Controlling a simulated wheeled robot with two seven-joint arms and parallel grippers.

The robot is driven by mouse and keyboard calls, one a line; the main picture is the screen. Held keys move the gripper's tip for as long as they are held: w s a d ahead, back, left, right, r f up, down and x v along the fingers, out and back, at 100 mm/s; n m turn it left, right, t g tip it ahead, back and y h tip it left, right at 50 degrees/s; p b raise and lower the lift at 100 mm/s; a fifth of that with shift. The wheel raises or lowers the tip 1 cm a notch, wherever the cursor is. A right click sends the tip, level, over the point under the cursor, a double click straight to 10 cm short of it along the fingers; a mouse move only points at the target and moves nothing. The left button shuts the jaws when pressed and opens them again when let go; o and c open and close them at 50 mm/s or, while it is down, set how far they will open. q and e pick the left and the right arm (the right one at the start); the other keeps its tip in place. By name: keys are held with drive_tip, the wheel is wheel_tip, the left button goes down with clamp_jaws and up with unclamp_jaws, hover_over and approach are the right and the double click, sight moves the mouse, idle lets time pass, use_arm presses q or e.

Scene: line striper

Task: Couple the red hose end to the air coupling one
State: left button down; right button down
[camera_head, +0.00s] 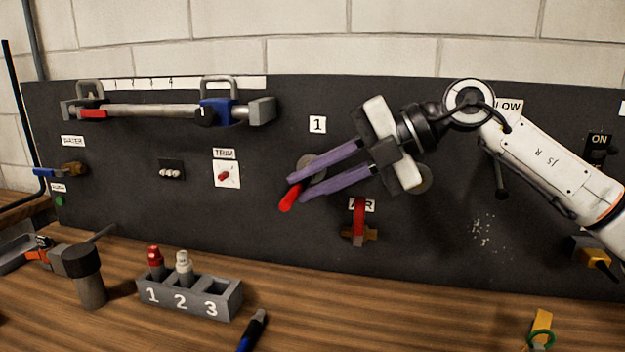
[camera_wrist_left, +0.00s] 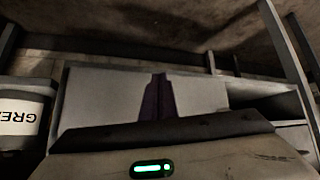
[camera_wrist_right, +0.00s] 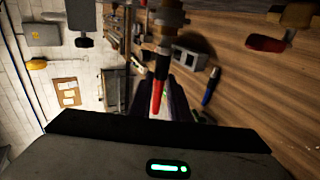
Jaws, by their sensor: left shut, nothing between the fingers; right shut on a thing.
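The red hose end (camera_head: 288,198) is between the purple fingertips of my right gripper (camera_head: 296,188), in front of the dark panel. In the right wrist view the red hose end (camera_wrist_right: 156,97) has a black front part, which points at a brass fitting (camera_wrist_right: 168,18). In the head view the round grey coupling (camera_head: 312,163), below and left of the "1" label (camera_head: 317,124), is partly hidden behind my fingers. I cannot tell whether the hose end touches it. My left gripper (camera_wrist_left: 157,96) is shut and empty; it shows only in the left wrist view.
The AIR valve (camera_head: 359,222) with its red lever is just below my right gripper. On the bench are a grey block (camera_head: 230,303) numbered 1, 2, 3 and a blue-and-black piece (camera_head: 251,331). A bar with a blue clamp (camera_head: 216,112) is at upper left.

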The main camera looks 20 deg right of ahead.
drive_tip(key=shift+w+d+r+p, duration=0.1)
drive_tip(key=shift+w+d+p, duration=0.4)
drive_tip(key=shift+w+p, duration=0.2)
idle(0.3)
drive_tip(key=c, duration=1.3)
unclamp_jaws()
drive_tip(key=shift+o, duration=0.2)
drive_tip(key=p+v, duration=0.2)
drive_tip(key=v, duration=0.5)
